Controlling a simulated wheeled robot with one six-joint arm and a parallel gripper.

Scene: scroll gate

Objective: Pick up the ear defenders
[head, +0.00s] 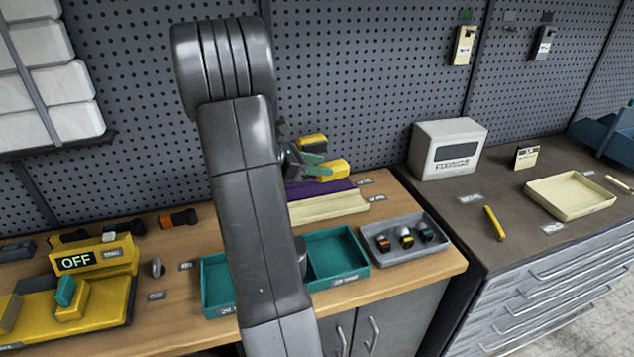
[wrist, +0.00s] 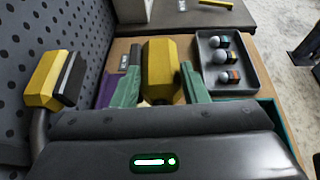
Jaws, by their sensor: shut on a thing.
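The ear defenders show as two yellow cups behind my arm in the head view, the nearer one (head: 335,169) lower and the other just above it. In the wrist view one yellow cup (wrist: 159,68) sits between the green fingers of my gripper (wrist: 160,90), which is shut on it. The other cup (wrist: 42,80), with a dark pad, stands off to the left. In the head view my gripper (head: 313,165) is partly hidden by my arm. The band is hard to make out, and I cannot tell whether the ear defenders are clear of the bench.
Purple (head: 318,188) and cream (head: 328,206) trays lie below the cups. Teal trays (head: 338,281) and a grey tray (head: 405,258) with three small items stand at the front. A yellow OFF unit (head: 106,258) is left; a white box (head: 450,150) is right. Pegboard closes the back.

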